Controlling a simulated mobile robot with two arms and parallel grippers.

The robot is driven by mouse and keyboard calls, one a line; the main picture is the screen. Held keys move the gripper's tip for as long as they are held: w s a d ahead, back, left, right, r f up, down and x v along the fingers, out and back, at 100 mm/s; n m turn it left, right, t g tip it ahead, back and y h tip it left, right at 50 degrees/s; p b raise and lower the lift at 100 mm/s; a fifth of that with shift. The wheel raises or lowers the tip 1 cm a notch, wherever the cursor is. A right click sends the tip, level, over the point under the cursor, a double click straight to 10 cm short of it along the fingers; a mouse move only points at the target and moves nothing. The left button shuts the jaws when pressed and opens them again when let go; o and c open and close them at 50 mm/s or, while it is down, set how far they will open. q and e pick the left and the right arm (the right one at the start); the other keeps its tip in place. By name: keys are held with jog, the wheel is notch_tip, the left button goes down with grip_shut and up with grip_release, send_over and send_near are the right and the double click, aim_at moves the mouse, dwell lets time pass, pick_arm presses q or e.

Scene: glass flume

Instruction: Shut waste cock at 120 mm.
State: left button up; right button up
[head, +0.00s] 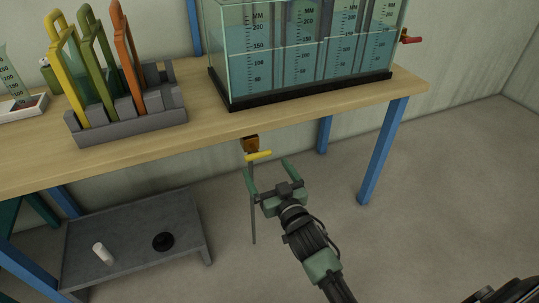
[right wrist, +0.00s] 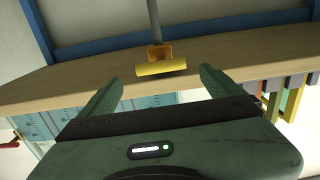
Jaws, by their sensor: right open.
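The waste cock has a yellow lever (head: 259,156) on a brass-coloured body (head: 250,143), below the front edge of the bench. A thin grey pipe (head: 253,215) runs down from it. In the right wrist view the yellow lever (right wrist: 161,69) lies crosswise just beyond the fingertips, roughly centred between them. My right gripper (head: 267,168) is open and empty, with its fingers apart on either side of the lever and not visibly touching it. The glass tank (head: 310,50) holds bluish water against several MM scales; its surface looks near the 150 marks, exact reading unclear. My left gripper is out of view.
The wooden bench (head: 200,110) overhangs the cock. A grey rack (head: 130,122) holds yellow, green and orange framed plates. A red-handled tap (head: 410,39) is at the tank's right. A low grey shelf (head: 135,225) and blue legs (head: 383,150) stand below; floor at right is clear.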

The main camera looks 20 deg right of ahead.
aim_at(258, 157)
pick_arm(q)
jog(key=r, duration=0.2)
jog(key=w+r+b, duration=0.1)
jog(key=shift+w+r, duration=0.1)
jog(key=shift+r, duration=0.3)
pick_arm(e)
jog(key=w, duration=0.7)
jog(key=shift+w+a+r, duration=0.2)
jog(key=shift+w, duration=0.05)
jog(key=c, duration=1.4)
jog(key=n+p, duration=0.1)
jog(key=n, duration=0.3)
jog(key=shift+a+p, duration=0.1)
jog(key=shift+p, duration=0.3)
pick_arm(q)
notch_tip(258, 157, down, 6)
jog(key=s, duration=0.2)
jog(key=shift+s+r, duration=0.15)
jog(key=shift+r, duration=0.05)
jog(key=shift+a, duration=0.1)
pick_arm(e)
jog(key=o, duration=1.4)
